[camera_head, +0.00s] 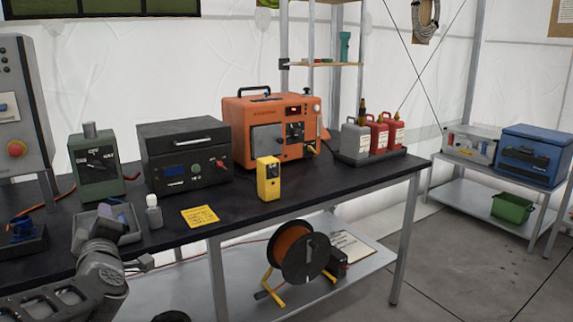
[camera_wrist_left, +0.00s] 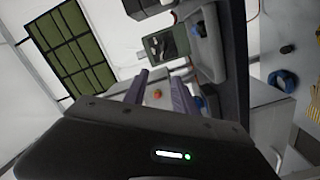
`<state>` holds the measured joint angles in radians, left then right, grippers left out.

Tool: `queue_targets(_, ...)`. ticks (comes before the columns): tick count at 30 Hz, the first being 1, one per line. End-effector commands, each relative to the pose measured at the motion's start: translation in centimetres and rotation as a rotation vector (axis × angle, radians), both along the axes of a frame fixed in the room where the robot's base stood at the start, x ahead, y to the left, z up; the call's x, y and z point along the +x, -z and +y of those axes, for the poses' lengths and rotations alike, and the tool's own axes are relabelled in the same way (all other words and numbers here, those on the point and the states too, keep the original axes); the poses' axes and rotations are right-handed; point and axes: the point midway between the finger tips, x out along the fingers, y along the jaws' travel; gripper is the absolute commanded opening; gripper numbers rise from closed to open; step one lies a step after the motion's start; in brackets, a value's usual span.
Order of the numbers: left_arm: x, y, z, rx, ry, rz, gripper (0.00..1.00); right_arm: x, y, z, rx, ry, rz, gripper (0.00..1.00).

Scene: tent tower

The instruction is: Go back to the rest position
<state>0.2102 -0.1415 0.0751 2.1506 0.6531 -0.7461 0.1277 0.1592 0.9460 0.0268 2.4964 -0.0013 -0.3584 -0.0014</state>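My left arm comes in at the lower left of the head view, in front of the bench's left end; its gripper is not clearly made out there. In the left wrist view the two fingers of my left gripper (camera_wrist_left: 160,88) stand apart with nothing between them. Through the gap I see a pale cabinet with a red knob (camera_wrist_left: 157,93). My right gripper is in neither view.
The black bench (camera_head: 270,212) holds a grey tray (camera_head: 78,238), green box (camera_head: 97,170), black unit (camera_head: 185,157), orange machine (camera_head: 250,110), yellow meter (camera_head: 268,180) and jugs (camera_head: 355,138). A cable reel (camera_head: 302,257) sits on the shelf below. Open floor lies right.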

Motion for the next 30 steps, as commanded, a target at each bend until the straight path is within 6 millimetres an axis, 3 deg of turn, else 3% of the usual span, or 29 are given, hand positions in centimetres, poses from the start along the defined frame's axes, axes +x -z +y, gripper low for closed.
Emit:
queue_targets(11, 2.3, 7.1, -4.7, 0.091, 0.180, 0.196, 0.33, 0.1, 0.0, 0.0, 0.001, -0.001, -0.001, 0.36)
queue_targets(17, 3.3, 14.3, -8.7, 0.130, 0.318, 0.353, 0.33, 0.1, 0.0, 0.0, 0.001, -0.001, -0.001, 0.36)
queue_targets(20, 3.2, 19.6, -11.6, 0.150, 0.416, 0.463, 0.33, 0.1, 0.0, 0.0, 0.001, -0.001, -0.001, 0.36)
queue_targets(23, 2.0, 26.4, -15.4, 0.165, 0.545, 0.601, 0.33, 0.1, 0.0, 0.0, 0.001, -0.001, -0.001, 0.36)
queue_targets(26, -0.4, 33.3, -19.5, 0.175, 0.687, 0.742, 0.33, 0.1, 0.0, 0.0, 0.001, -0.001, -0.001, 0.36)
queue_targets(30, -6.0, 42.1, -25.0, 0.170, 0.891, 0.931, 0.33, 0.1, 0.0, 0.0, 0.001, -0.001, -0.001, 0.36)
